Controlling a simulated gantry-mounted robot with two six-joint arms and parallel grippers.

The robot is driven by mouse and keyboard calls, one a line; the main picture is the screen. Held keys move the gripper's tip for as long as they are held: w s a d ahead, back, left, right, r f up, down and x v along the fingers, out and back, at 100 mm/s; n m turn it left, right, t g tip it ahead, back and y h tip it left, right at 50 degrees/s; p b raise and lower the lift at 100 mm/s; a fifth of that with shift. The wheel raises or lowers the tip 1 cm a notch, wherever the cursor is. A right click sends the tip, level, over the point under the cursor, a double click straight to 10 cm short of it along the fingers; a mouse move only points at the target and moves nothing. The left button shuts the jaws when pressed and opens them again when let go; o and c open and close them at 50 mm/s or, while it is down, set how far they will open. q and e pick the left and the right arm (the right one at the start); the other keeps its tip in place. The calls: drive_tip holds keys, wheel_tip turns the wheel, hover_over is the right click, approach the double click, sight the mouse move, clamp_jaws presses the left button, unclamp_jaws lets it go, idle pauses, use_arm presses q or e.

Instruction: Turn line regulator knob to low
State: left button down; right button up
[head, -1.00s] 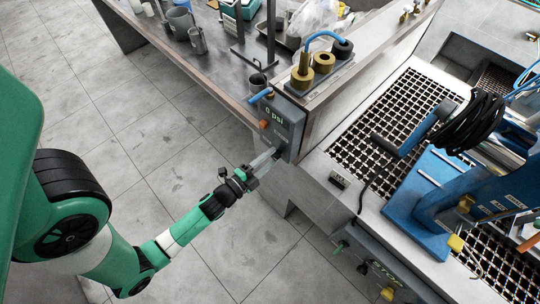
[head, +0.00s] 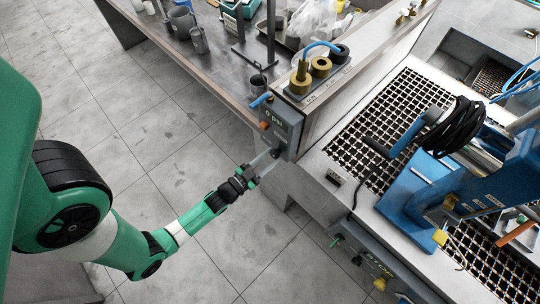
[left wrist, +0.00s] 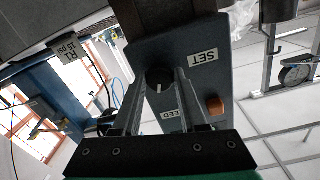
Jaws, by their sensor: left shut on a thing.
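The line regulator is a grey panel (head: 289,112) on the end of the bench, with a display reading 0 psi. Its dark knob (left wrist: 158,76) with a white pointer mark shows in the left wrist view, between the two fingers. My left gripper (head: 271,158) reaches the lower part of the panel, and its fingers (left wrist: 157,88) are shut on the knob. A SET label (left wrist: 204,56) and an orange button (left wrist: 215,105) are beside the knob. A second label on the panel is partly hidden by a finger. My right gripper is not in view.
A blue hose fitting (head: 262,99) sticks out by the panel's upper left. Brass fittings (head: 300,82) stand on the ledge above. A blue machine (head: 425,185) stands on the grating at right. Open tiled floor (head: 140,130) lies under my left arm.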

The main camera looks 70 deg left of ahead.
use_arm(q)
drive_tip(key=shift+n+p, duration=0.4)
drive_tip(key=shift+n, duration=1.8)
drive_tip(key=shift+c, duration=2.2)
unclamp_jaws()
drive_tip(key=shift+s+d, duration=0.1)
drive_tip(key=p+v, duration=0.1)
drive_tip(key=v, duration=1)
drive_tip(key=shift+s+p, duration=0.15)
drive_tip(key=shift+p, duration=0.2)
